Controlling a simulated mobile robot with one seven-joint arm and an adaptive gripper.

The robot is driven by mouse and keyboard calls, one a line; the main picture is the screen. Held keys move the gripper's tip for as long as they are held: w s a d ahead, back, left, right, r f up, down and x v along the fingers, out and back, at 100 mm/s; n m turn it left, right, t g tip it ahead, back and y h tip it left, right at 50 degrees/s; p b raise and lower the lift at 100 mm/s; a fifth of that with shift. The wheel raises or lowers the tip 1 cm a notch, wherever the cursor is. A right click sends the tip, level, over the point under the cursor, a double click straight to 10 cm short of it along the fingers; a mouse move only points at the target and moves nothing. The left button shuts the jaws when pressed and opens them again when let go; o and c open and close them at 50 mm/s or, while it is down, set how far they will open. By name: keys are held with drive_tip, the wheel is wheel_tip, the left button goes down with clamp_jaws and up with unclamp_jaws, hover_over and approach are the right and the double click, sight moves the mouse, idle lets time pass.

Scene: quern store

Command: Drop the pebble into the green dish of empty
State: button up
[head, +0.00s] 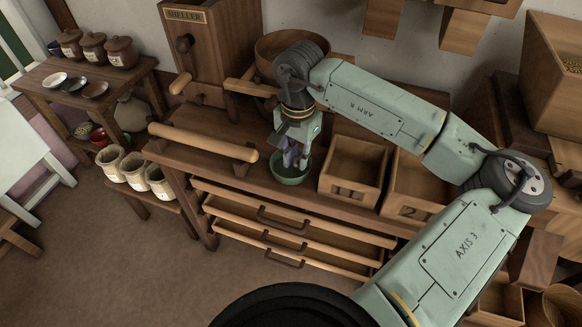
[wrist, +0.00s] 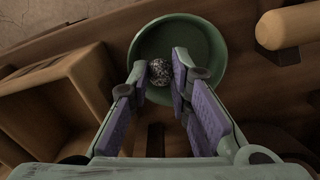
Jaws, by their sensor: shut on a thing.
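The pebble (wrist: 160,72) is round, dark and speckled, and it sits between my fingertips in the wrist view. My gripper (wrist: 163,74) has purple-padded fingers and is shut on it. The green dish (wrist: 212,45) shows behind the pebble, and the pebble lies within its outline. In the head view my gripper (head: 293,163) is directly over the green dish (head: 291,181), which stands on the wooden bench near its front edge. The pebble cannot be made out there. How high it is above the dish bottom is hard to tell.
A wooden sheller (head: 208,50) rises behind, and drawers (head: 290,234) sit below the bench.

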drive_tip(key=o, duration=0.9)
wheel_tip(320, 180, up, 12)
drive_tip(key=shift+r, duration=0.1)
idle(0.4)
